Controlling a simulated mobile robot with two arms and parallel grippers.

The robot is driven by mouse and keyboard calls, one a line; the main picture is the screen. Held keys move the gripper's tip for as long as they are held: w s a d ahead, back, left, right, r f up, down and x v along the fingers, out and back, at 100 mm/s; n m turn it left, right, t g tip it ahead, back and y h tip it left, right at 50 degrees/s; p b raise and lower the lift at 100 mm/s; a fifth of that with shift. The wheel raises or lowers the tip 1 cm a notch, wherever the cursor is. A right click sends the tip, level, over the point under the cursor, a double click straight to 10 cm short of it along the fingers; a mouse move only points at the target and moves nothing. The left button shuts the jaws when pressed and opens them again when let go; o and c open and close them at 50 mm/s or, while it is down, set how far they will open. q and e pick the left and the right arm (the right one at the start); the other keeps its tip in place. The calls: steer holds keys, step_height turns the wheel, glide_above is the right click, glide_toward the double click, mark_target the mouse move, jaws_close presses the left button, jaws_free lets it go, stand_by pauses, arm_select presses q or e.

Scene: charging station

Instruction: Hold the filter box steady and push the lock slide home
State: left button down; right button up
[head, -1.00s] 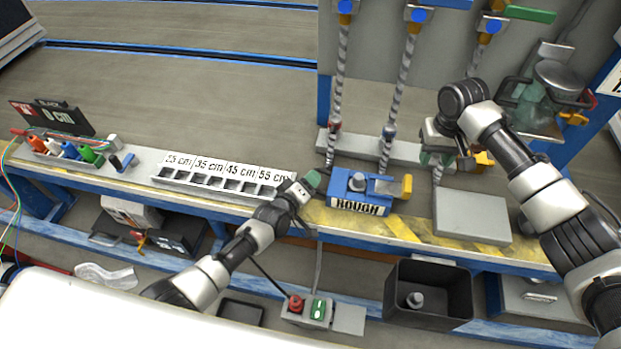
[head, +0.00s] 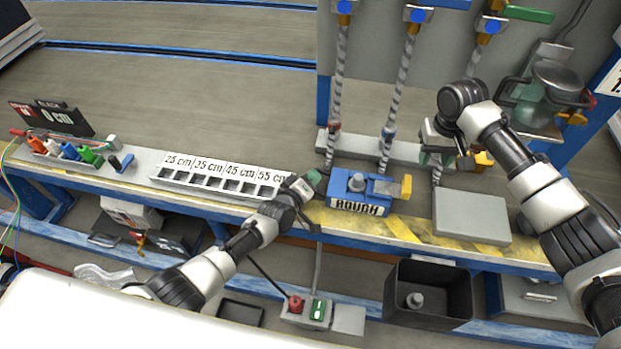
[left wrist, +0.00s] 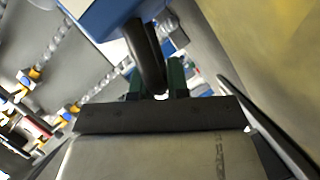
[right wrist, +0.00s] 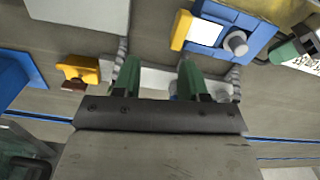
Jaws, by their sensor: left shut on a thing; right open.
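The blue filter box (head: 348,185), labelled ROUGH, stands on the bench with a grey round knob on top. The yellow lock slide (head: 405,187) sticks out at its right end; it also shows in the right wrist view (right wrist: 181,30). My left gripper (head: 312,180) is at the box's left end. In the left wrist view, its green fingers (left wrist: 158,80) are shut on a dark curved handle (left wrist: 146,55) by the blue box. My right gripper (head: 440,158) is open and empty, behind and right of the slide, apart from it. Its fingers show in the right wrist view (right wrist: 160,75).
A grey block (head: 472,217) sits on the bench right of the box. Twisted hoses (head: 398,95) hang behind it. A row of labelled slots (head: 220,180) lies left. A black bin (head: 428,290) and a red-and-green button box (head: 307,309) are below the front edge.

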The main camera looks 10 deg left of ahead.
mark_target(407, 185)
steer(key=shift+f, duration=0.1)
steer(key=shift+c, duration=1.2)
steer(key=shift+a+f, duration=0.15)
steer(key=shift+f, duration=0.15)
steer(key=shift+c, duration=1.1)
steer(key=shift+s+a+f+m+t, duration=0.1)
steer(key=shift+f+m+t, duration=0.05)
steer(key=shift+f+t, duration=0.3)
steer(key=shift+s+a+f+m+t, duration=0.15)
steer(key=shift+f+t, duration=0.1)
steer(key=shift+f, duration=0.3)
jaws_close()
steer(key=shift+m+t, duration=0.5)
steer(key=shift+t, duration=0.2)
steer(key=shift+s+d+f+x, duration=0.15)
steer(key=shift+s+x, duration=0.2)
steer(key=shift+x, duration=1.25)
steer(key=shift+s+d+f+x, duration=0.1)
steer(key=shift+s+x, duration=0.25)
steer(key=shift+x, duration=1.25)
steer(key=shift+s+d+x, duration=0.15)
steer(key=shift+s+x, duration=0.2)
steer(key=shift+x, duration=1.25)
arm_select(q)
steer(key=shift+f, duration=0.1)
arm_select(e)
steer(key=shift+a, duration=2.05)
steer(key=shift+d, duration=0.2)
